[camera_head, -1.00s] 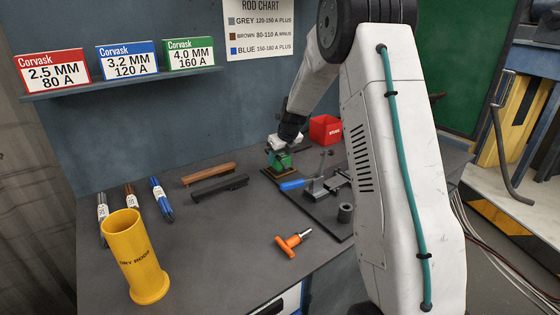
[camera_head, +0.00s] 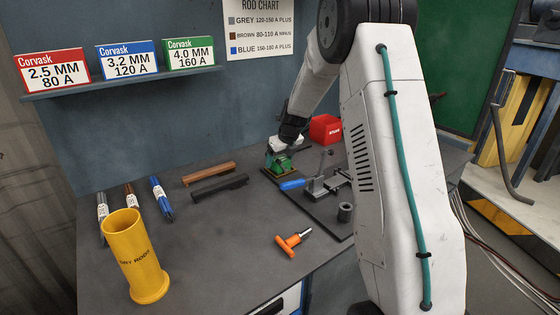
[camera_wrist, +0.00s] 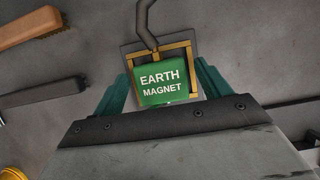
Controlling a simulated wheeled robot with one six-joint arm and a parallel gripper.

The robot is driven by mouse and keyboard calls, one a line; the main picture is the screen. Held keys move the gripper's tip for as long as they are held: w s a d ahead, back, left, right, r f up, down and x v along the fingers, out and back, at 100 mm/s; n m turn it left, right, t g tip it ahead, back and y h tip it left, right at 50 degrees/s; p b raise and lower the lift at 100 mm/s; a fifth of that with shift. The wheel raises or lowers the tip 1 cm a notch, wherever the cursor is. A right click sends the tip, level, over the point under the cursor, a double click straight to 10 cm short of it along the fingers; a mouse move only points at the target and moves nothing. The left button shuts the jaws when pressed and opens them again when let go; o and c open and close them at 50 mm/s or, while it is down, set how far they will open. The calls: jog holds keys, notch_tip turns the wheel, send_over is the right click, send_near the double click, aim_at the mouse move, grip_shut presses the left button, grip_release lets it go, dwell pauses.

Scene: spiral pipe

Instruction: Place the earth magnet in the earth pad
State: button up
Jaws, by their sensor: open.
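The earth magnet (camera_wrist: 163,84) is a green block with white lettering. In the wrist view it sits over the earth pad (camera_wrist: 187,46), a dark square with a brass-coloured frame. The frame shows above and beside the magnet. My gripper (camera_wrist: 162,84) has its teal fingers on either side of the magnet, with a gap visible at each side. In the head view the magnet (camera_head: 281,163) is below my gripper (camera_head: 278,153), on the pad (camera_head: 287,178) at the back of the bench. Exact contact under the magnet is hidden.
A dark cable or hook (camera_wrist: 146,25) meets the magnet's far side. A blue-handled clamp (camera_head: 305,184) stands right of the pad. Two brushes or bars (camera_head: 220,187) lie left. An orange tool (camera_head: 293,242), yellow rod holder (camera_head: 137,258) and red box (camera_head: 325,129) are around.

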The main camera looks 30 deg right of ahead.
jog(key=v, duration=1.1)
jog(key=s+a+r+n, duration=0.6)
jog(key=s+a+n, duration=0.1)
jog(key=a, duration=0.1)
jog(key=s+a+r+n+g, duration=0.1)
jog(key=s+a+r+n, duration=0.3)
jog(key=s+a+n, duration=0.65)
jog(key=s+a+f+n+g, duration=0.1)
jog(key=s+n, duration=0.8)
jog(key=s, duration=0.2)
jog(key=s+a+f+n+g, duration=0.1)
jog(key=s+a+n, duration=0.1)
jog(key=s+n, duration=0.7)
jog(key=s, duration=0.3)
jog(key=shift+s+a+f, duration=0.25)
jog(key=shift+a+f, duration=0.1)
jog(key=shift+f, duration=0.05)
